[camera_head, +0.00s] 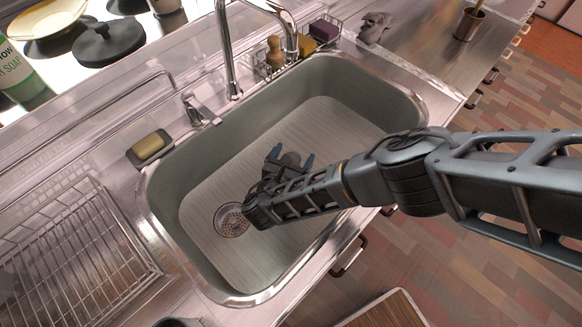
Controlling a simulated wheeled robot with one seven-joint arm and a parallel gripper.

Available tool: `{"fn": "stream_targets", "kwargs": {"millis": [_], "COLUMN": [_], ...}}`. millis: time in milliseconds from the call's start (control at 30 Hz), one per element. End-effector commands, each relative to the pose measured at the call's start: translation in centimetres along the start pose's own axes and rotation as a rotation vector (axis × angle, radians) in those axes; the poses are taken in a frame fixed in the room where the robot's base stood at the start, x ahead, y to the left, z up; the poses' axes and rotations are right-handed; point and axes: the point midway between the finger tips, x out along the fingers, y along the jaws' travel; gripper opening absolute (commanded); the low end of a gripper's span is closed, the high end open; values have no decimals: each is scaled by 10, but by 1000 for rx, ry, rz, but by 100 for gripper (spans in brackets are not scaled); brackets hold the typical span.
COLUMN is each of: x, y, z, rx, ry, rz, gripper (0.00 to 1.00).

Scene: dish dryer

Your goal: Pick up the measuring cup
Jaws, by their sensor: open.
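My gripper (292,157) is over the sink (163,218), with its two blue-tipped fingers spread apart. It points toward the back of the basin, above and to the right of the drain (231,220). Grey parts show between the fingers, and I cannot tell whether any of that is a separate object. I cannot clearly make out a measuring cup. My arm comes in from the right and hides part of the basin floor and the front rim.
A dish rack (75,255) stands left of the sink. A faucet (226,50), a soap dish (150,148) and a sponge caddy (322,32) line the back. A metal cup (468,23) stands on the right counter. The visible basin floor is mostly clear.

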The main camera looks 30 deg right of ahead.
Motion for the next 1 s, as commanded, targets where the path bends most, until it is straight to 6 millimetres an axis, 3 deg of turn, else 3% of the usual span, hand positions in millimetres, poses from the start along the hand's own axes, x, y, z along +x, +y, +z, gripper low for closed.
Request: {"fn": "stream_targets", "kwargs": {"millis": [267,1000], "x": [3,3], "y": [0,0], "z": [0,0], "rx": [1,1], "ry": [0,0], "rz": [1,1], "gripper": [92,23]}}
